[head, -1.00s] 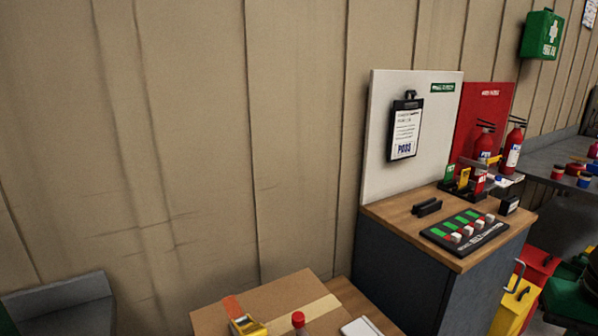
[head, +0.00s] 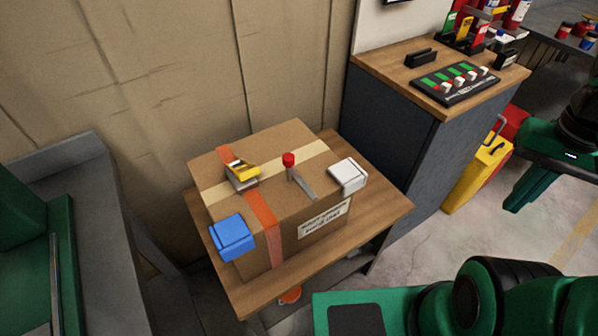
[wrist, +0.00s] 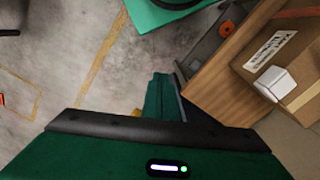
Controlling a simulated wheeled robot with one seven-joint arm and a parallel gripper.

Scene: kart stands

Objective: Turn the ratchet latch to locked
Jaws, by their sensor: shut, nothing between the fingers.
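A ratchet latch (head: 242,177) with a yellow handle and grey body sits on the orange strap (head: 262,207) across the top of a cardboard box (head: 240,228). I cannot tell from its handle whether it is locked. My gripper (head: 514,205) is at the right of the head view, well away from the box, over open floor. Its green fingers are shut and empty. In the wrist view the fingers (wrist: 160,78) show over the floor, left of the box (wrist: 300,50); the latch is not seen there.
The box stands on a wooden table (head: 385,212). On it are a red-knobbed lever (head: 290,163), a white block (head: 348,175) and a blue block (head: 232,237) at its edges. A dark cabinet (head: 385,140) with a switch panel (head: 456,84) stands right of the table.

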